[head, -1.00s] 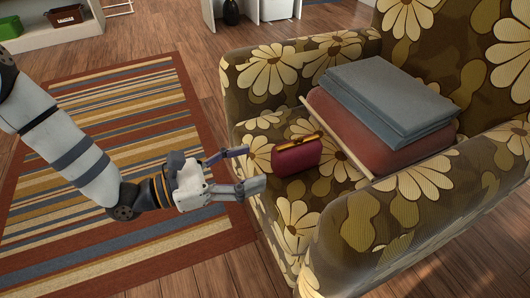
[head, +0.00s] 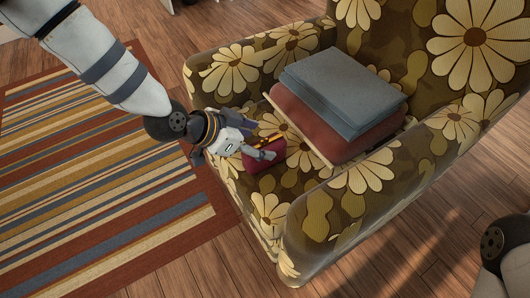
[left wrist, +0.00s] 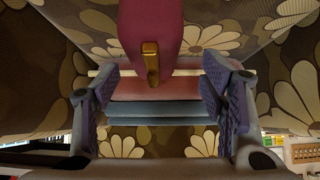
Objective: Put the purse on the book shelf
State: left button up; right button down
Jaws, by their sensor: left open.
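The purse (head: 264,165) is small and dark red with a gold clasp. It sits on the seat of the flowered armchair (head: 330,222), partly hidden by my left gripper (head: 262,142). That gripper is open, with its fingers at the purse. In the left wrist view the purse (left wrist: 150,28) is at the top centre, and my open fingers (left wrist: 160,88) are apart on either side of it. I cannot tell whether they touch it. I cannot make out the book shelf clearly in the head view. My right gripper is out of view.
A grey-blue book or folded item (head: 345,88) lies on a reddish one (head: 320,122) on the seat, close beyond the purse. The chair's arms and back rise around the seat. A striped rug (head: 90,190) covers the wooden floor at left.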

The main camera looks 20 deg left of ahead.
aim_at(273, 147)
pick_arm(q)
jog(key=b+x, duration=0.1)
jog(key=x, duration=0.4)
jog(key=shift+s+d+f+b, duration=0.15)
jog(key=shift+d+f+b, duration=0.2)
jog(key=shift+f, duration=0.1)
jog(key=shift+w+d, duration=0.15)
jog(key=shift+w, duration=0.1)
